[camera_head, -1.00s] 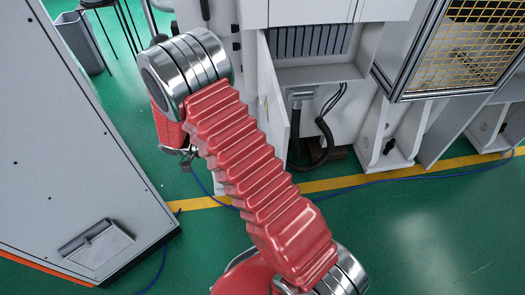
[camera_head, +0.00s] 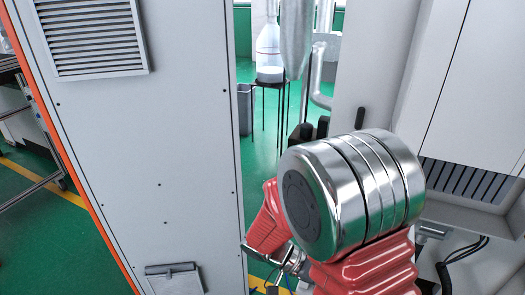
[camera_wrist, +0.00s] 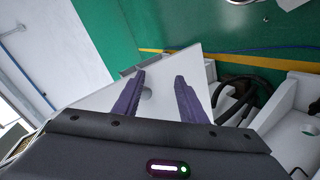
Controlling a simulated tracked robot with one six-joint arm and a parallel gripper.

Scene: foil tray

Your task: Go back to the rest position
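My gripper (camera_wrist: 158,95) shows in the wrist view with its two dark purple fingers apart and nothing between them. A pale panel of a machine lies behind the fingers. In the head view my red-sleeved arm with its silver joint fills the lower right, and the gripper's fingers cannot be made out there. No foil tray is in view.
A tall grey cabinet (camera_head: 150,150) stands left of my arm in the head view. A white machine (camera_head: 478,130) with a vent stands at right. Behind are a stool (camera_head: 275,78) bearing a clear bottle (camera_head: 269,50) and a grey bin (camera_head: 245,108). Green floor (camera_head: 264,125) shows between.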

